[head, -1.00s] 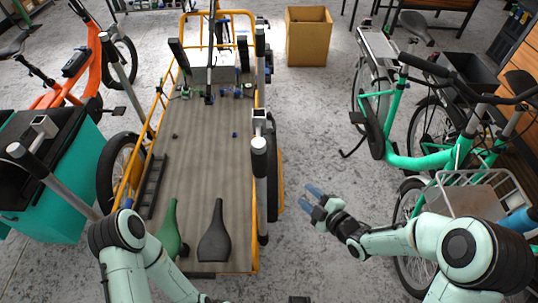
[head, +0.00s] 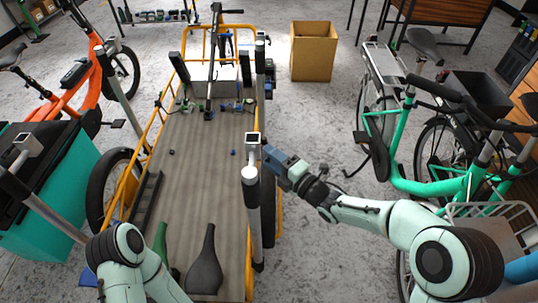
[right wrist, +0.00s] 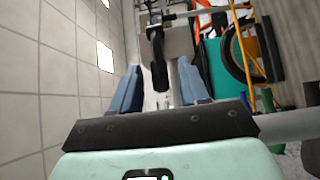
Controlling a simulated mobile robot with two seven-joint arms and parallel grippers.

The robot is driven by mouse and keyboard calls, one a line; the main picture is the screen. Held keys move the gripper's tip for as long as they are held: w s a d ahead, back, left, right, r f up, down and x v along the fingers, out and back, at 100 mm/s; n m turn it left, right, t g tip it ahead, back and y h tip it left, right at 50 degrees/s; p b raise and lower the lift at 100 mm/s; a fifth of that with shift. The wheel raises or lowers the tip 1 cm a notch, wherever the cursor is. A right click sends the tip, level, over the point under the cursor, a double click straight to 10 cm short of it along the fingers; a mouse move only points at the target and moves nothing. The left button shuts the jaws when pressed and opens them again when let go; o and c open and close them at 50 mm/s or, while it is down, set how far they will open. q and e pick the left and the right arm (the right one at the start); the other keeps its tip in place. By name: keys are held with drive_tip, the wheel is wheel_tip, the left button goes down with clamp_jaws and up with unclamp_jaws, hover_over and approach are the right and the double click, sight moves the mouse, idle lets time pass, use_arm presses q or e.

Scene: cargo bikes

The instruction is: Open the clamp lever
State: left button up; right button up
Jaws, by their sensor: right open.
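I cannot make out a clamp lever with certainty in either view. A silver square bracket (head: 253,139) sits at the cargo bike's right side, just above a grey post with a white top (head: 250,174). My right gripper (head: 273,156) is open, its blue fingers just right of the bracket and post in the head view; whether they touch is unclear. In the right wrist view its fingers (right wrist: 160,92) stand apart, with a dark, elongated, round-ended part (right wrist: 158,62) showing beyond and between them. My left gripper is not in view; only its arm shows at the lower left.
The cargo bike's flat bed (head: 200,150) carries a black saddle (head: 205,265), a green bottle-like object (head: 161,243) and several small parts. A teal box (head: 65,195) stands left. A green bike (head: 425,185) stands right, a cardboard box (head: 312,52) behind.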

drive_tip(key=shift+w+a, duration=0.5)
clamp_jaws()
